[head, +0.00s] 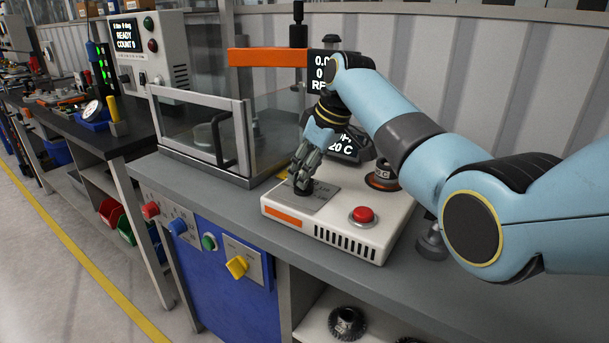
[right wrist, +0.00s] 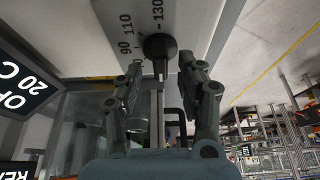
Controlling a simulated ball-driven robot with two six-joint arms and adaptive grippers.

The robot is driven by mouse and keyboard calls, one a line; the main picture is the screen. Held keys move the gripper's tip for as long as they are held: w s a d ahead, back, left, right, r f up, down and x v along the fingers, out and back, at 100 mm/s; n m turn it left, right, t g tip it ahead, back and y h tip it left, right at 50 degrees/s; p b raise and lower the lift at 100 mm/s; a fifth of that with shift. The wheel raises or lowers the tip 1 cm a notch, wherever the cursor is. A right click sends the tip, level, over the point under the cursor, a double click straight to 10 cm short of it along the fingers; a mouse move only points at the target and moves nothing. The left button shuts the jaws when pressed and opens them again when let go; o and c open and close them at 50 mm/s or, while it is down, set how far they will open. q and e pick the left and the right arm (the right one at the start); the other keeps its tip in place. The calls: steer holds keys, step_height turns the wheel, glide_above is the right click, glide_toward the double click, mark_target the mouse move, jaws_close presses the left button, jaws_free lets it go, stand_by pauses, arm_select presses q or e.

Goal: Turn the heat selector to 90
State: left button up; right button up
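The heat selector is a dark round knob (right wrist: 160,46) on a grey plate with the marks 90, 110 and 130, seen in the right wrist view. In the head view the knob (head: 303,188) sits on the white heater box (head: 345,238), partly hidden by my gripper. I cannot make out which mark the knob points to. My right gripper (head: 305,172) reaches down over it. In the right wrist view its two fingers (right wrist: 162,66) stand apart, with the knob between and just beyond the tips; no clear contact shows. My left gripper is not in view.
A red button (head: 362,215) is on the box's front right, and a dark round part with an orange ring (head: 382,178) is behind it. A display (head: 345,146) reads 20 C. A clear-walled enclosure (head: 205,135) stands left. A yellow knob (head: 237,267) is on the blue front panel.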

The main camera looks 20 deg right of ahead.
steer(key=shift+w+a+f, duration=0.15)
steer(key=shift+f, duration=0.55)
steer(key=c, duration=0.4)
jaws_close()
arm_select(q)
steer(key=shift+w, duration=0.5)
